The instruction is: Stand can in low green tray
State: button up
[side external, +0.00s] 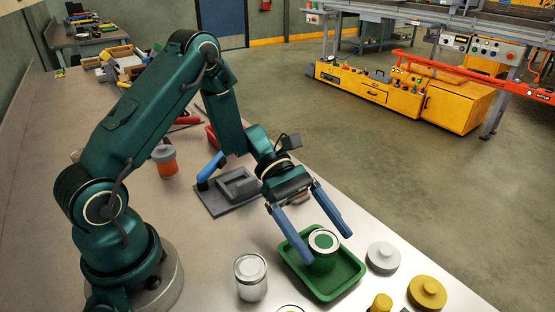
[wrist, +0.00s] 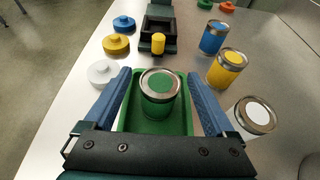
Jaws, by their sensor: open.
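A green can (side external: 322,248) with a silver rim stands upright inside the low green tray (side external: 345,286). In the wrist view the can (wrist: 158,98) stands between my blue fingers, with the tray (wrist: 128,124) around its base. My gripper (side external: 310,228) is open, one finger on each side of the can; its fingers also show in the wrist view (wrist: 159,92). Gaps show between the fingers and the can, so it is not gripped.
A white-topped can (side external: 251,278) stands left of the tray. White (side external: 382,257) and yellow (side external: 427,293) knobbed discs lie to its right. Yellow (wrist: 226,68) and blue (wrist: 213,38) cans stand further off. A dark fixture (side external: 236,188) sits behind. The table edge runs close on the right.

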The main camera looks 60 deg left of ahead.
jog(key=v, duration=0.8)
jog(key=s+a+r+m+t+y, duration=0.1)
jog(key=s+r+m+y, duration=0.3)
jog(key=m, duration=0.5)
jog(key=s+r+m+t+y, duration=0.4)
jog(key=s+m+y, duration=0.3)
jog(key=m+y, duration=0.2)
jog(key=shift+s+a+t, duration=0.3)
jog(key=shift+s+a, duration=0.05)
